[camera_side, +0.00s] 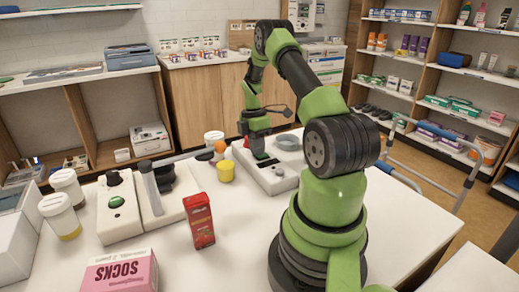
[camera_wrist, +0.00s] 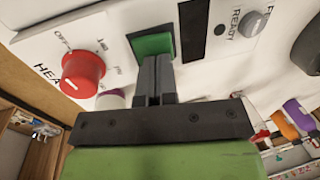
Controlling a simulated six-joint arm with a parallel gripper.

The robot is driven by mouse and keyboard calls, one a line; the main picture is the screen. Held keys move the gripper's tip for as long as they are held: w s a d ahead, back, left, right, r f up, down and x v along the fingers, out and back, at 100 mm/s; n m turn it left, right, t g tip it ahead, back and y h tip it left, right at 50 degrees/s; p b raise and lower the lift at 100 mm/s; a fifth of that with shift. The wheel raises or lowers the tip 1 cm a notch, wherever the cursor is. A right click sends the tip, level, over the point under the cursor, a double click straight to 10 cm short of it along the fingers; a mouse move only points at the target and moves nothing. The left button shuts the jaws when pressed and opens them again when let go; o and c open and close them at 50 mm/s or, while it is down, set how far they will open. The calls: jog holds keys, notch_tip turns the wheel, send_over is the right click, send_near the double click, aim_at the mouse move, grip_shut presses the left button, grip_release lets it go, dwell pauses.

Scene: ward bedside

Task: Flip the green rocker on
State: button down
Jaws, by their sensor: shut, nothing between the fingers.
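The green rocker (camera_wrist: 151,43) sits in a dark frame on a white panel (camera_wrist: 120,25) in the wrist view. My gripper (camera_wrist: 153,62) is shut and empty, with its fingertips at the lower edge of the rocker; I cannot tell whether they touch it. The fingers hide part of that edge. In the side view my gripper (camera_side: 258,153) points down over the white control box (camera_side: 278,183). A bit of the green rocker (camera_side: 262,156) shows there beside the fingertips. Which way the rocker is tipped is not clear.
A red knob (camera_wrist: 83,72) is left of the rocker, and a grey knob (camera_wrist: 252,24) is to its right. The table's front middle is clear.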

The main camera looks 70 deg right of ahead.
notch_tip(320, 180, up, 14)
jog(key=w+d, duration=0.1)
jog(key=shift+w+d, duration=0.4)
jog(key=shift+f, duration=0.1)
dwell(0.4)
jog(key=shift+s+a, duration=0.4)
jog(key=shift+a, duration=0.1)
jog(key=f, duration=0.4)
jog(key=s+a+f, duration=0.1)
jog(key=f, duration=0.4)
jog(key=s+a+f, duration=0.1)
jog(key=f, duration=0.3)
jog(key=shift+f, duration=0.35)
